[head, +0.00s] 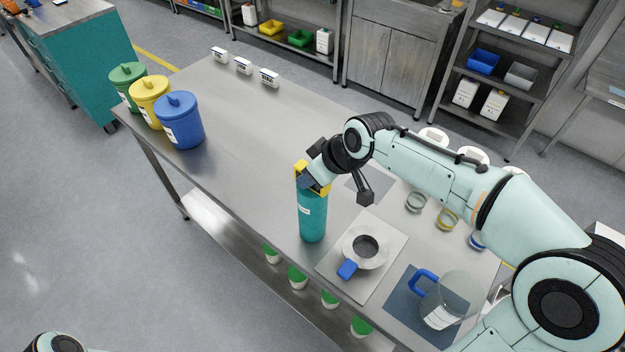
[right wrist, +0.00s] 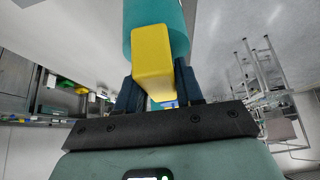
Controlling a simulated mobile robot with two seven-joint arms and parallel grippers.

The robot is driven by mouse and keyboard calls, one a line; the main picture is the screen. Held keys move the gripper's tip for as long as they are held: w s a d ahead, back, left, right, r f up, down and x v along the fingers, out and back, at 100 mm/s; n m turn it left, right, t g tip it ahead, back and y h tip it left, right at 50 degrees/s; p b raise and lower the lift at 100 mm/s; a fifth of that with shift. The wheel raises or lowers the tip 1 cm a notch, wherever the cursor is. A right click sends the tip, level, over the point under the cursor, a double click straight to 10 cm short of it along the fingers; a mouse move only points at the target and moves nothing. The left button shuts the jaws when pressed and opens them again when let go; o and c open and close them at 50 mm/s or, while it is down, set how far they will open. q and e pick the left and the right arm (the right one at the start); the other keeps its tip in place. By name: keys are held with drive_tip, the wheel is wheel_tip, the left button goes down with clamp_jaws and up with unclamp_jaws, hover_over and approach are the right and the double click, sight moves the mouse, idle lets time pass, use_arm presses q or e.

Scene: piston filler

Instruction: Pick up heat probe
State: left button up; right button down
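A tall teal cylinder (head: 312,217) with a white label and a yellow handle at its top is upright at the table's near edge; I take it for the heat probe. My right gripper (head: 312,178) is at its top. In the right wrist view the yellow handle (right wrist: 154,62) lies between the two dark fingers (right wrist: 158,88), which close on it, with the teal body (right wrist: 172,20) beyond. I cannot tell whether the cylinder's base touches the table. My left gripper is out of view; only a bit of my left arm shows at bottom left.
On the steel table (head: 255,125), a ring-shaped holder with a blue handle (head: 348,270) and a clear jug (head: 452,300) stand close on the right. Green, yellow and blue (head: 182,122) lidded canisters stand at the left end. The table's middle is clear.

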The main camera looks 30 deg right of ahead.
drive_tip(key=shift+r, duration=0.1)
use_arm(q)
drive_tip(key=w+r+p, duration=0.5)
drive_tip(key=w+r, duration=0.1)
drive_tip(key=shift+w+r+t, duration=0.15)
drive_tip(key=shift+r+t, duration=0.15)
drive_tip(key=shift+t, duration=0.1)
use_arm(e)
wheel_tip(320, 180, up, 28)
